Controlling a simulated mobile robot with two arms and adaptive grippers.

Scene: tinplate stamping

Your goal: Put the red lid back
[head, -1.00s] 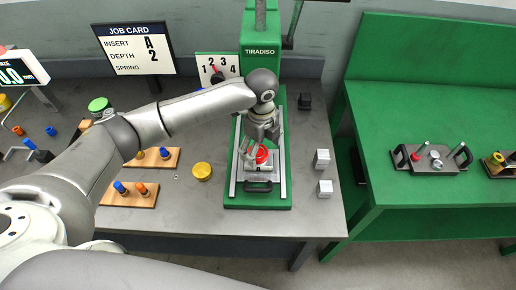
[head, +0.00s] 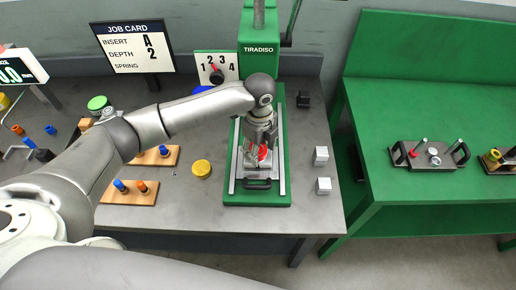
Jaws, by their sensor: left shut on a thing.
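The red lid (head: 262,153) is on the sliding plate of the green press, partly hidden behind my left gripper. My left gripper (head: 257,158) points down over the plate, with its fingers shut on the red lid. Whether the lid touches the metal block below it I cannot tell. The green press (head: 230,197), marked TIRADISO, stands on the grey bench with a black handle (head: 257,184) at the front of its plate. My right gripper is not in view.
A yellow lid (head: 201,168) lies left of the press. Wooden blocks (head: 143,198) with blue and orange pegs stand further left. Two small metal cubes (head: 322,186) sit to the right. A green table (head: 400,190) at the right holds a dark tray (head: 430,164). The job card (head: 133,47) stands behind.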

